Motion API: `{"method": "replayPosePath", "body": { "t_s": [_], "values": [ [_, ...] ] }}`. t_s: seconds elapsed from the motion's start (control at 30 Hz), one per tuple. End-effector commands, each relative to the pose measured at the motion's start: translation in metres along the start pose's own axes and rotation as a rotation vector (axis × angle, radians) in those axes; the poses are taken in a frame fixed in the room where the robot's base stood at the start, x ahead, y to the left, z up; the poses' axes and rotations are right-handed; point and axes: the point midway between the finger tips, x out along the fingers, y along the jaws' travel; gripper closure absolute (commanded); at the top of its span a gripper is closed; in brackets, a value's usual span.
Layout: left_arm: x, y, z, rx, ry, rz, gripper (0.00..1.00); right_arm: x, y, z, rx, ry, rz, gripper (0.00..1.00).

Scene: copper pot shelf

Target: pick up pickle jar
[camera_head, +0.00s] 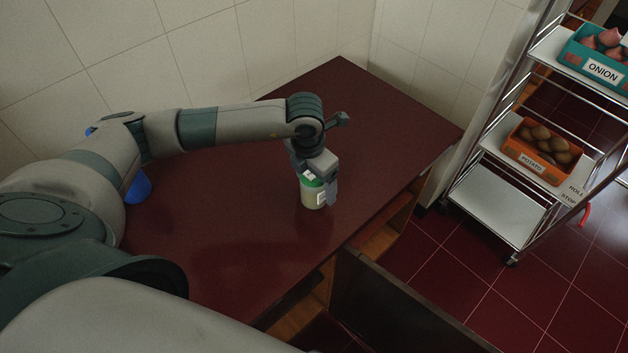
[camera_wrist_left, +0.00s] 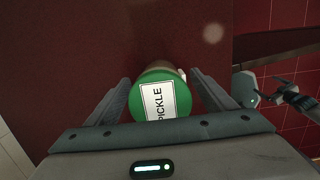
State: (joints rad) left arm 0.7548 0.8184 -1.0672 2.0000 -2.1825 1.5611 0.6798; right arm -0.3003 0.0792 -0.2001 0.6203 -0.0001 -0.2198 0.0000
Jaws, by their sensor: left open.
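The pickle jar (camera_head: 312,197) stands upright on the dark red table (camera_head: 240,230), near the table's front right edge. It has a green lid and a white label; in the left wrist view the lid (camera_wrist_left: 139,101) carries a label reading PICKLE. My left gripper (camera_head: 318,182) is at the jar from above. In the left wrist view its open fingers (camera_wrist_left: 165,95) stand on either side of the jar, with a small gap visible on the right side. Part of the jar is hidden behind the gripper in the head view. My right gripper is not clearly seen in the head view.
A wheeled metal shelf (camera_head: 497,208) stands to the right, with an orange potato crate (camera_head: 518,152) and a teal onion crate (camera_head: 573,53). A blue object (camera_head: 138,188) sits partly behind my left arm. The table's middle is clear. A dark panel (camera_head: 390,305) stands below its front edge.

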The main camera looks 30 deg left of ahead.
Motion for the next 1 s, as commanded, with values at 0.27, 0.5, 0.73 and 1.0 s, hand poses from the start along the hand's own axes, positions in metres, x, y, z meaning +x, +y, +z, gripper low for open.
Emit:
{"method": "replayPosePath", "body": {
  "t_s": [0.27, 0.5, 0.73, 1.0],
  "values": [
    [0.0036, 0.0001, -0.0001, 0.0, 0.0, 0.001, 0.23, -0.0006, 0.0011, 0.0003, 0.0, -0.001, 0.001, 0.02],
    [0.0033, 0.0, -0.0001, 0.0, 0.0, 0.0, 0.23, -0.0006, 0.0012, 0.0004, -0.001, -0.001, 0.001, 0.02],
    [0.0032, 0.0, 0.0, 0.0, 0.0, 0.001, 0.76, -0.0007, 0.0012, 0.0005, -0.001, -0.001, 0.001, 0.02],
    [0.0022, 0.0001, 0.0006, 0.0, -0.002, 0.0, 0.79, -0.0003, 0.0012, 0.0005, 0.0, -0.001, 0.001, 0.02]
  ]
}}
